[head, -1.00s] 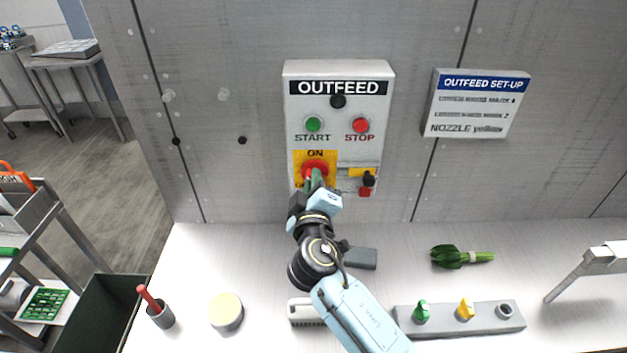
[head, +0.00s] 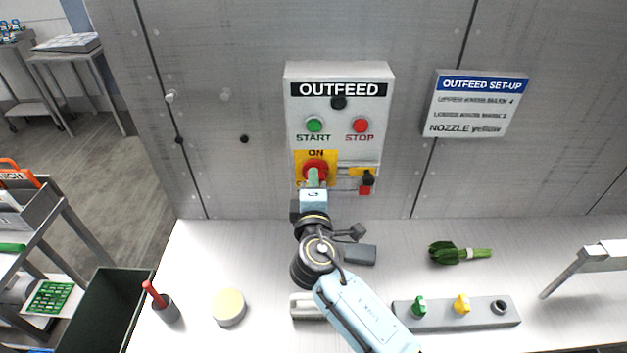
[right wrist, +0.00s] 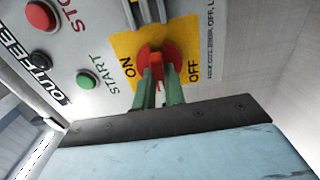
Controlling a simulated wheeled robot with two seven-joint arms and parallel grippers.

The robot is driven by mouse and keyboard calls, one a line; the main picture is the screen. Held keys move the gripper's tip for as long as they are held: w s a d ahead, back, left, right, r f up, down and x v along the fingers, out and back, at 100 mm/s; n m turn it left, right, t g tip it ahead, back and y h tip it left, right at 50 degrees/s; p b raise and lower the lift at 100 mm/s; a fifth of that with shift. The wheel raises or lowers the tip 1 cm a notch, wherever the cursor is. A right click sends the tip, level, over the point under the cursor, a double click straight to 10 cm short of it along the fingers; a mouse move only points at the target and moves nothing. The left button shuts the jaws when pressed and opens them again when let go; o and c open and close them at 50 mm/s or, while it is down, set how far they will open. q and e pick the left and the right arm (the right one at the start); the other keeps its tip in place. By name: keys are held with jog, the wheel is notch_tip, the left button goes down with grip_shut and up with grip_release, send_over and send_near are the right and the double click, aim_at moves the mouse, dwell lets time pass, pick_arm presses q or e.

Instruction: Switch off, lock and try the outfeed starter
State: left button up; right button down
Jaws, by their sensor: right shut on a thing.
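The grey outfeed starter box (head: 338,118) is on the wall, with a green start button (head: 315,124) and a red stop button (head: 360,125). Its red rotary switch (head: 318,164) sits on a yellow plate, also seen in the right wrist view (right wrist: 160,55) with ON and OFF marks. My right gripper (head: 313,177) is shut on the switch handle, its green fingers on either side. The fingers partly hide the handle, so I cannot tell its exact setting. A red block with a black top (head: 366,189), perhaps the padlock, is at the box's lower right, beside a yellow piece (head: 359,171). My left gripper is not in view.
A set-up sign (head: 475,103) hangs right of the box. The white bench holds a grey block (head: 359,255), green leaves (head: 460,253), a nozzle rack (head: 440,318), a round cream pad (head: 229,307) and a grey cup (head: 167,311). A dark bin (head: 105,305) stands left.

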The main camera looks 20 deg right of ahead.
dwell(0.4)
jog(key=c, duration=1.5)
grip_release()
jog(key=shift+b+v, duration=1.4)
jog(key=shift+v, duration=5.35)
